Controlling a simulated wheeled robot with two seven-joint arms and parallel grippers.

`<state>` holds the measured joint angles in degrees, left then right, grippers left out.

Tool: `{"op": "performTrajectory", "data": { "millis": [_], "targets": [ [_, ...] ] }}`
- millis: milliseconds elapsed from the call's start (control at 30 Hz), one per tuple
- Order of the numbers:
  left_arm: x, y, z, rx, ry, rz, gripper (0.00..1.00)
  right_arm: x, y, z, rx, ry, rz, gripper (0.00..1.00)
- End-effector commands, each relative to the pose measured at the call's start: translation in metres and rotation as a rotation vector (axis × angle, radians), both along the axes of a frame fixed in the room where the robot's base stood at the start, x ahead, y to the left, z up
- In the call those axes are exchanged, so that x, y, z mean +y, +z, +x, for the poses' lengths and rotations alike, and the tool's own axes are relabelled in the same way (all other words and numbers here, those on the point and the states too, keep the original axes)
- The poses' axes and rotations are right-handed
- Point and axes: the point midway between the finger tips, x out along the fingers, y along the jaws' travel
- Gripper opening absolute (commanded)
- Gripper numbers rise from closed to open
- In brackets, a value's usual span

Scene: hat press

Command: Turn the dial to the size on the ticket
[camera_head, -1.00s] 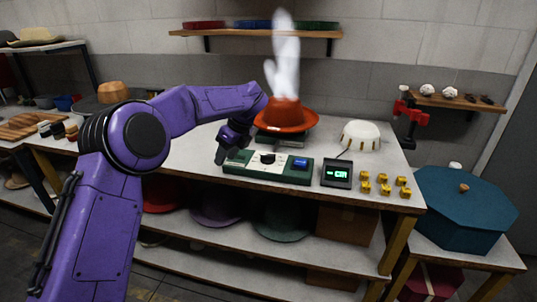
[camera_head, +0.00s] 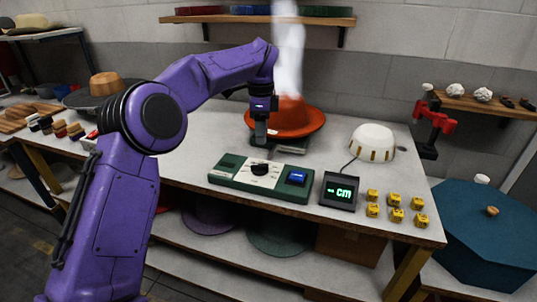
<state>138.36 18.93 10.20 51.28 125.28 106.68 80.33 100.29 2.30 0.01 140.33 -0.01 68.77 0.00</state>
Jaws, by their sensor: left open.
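The dial (camera_head: 260,168) is a black knob on a white scale plate, set in a green control panel (camera_head: 223,177) with a blue button (camera_head: 297,177) at its right. A small display (camera_head: 340,191) beside the panel reads "-- cm" in green. My left gripper (camera_head: 261,138) points down just above and behind the dial, apart from it, open and empty. An orange-red hat (camera_head: 308,122) sits on the press behind, with white steam (camera_head: 288,50) rising from it. I cannot make out a ticket. My right gripper is not in view.
Several yellow blocks (camera_head: 396,215) lie right of the display. A white dome (camera_head: 372,143) stands behind them. A blue octagonal box (camera_head: 485,235) is at the far right. The tabletop left of the panel is clear.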

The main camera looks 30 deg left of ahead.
Motion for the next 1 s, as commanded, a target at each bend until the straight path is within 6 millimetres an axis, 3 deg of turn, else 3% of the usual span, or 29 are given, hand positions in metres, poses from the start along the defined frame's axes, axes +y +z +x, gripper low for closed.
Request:
{"op": "performTrajectory", "data": {
  "millis": [500,833,867,1000],
  "targets": [
    [0.004,-0.095,-0.003,0.003,0.005,0.001,0.45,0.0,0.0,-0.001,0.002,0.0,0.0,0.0],
    [0.002,-0.103,-0.002,0.0,0.003,0.001,0.45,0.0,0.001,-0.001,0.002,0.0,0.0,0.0],
    [0.002,-0.103,-0.002,0.0,0.003,0.001,0.41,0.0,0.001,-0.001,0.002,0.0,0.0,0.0],
    [0.002,-0.103,-0.002,0.0,0.002,0.001,0.0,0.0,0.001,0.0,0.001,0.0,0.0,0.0]
  ]
}}
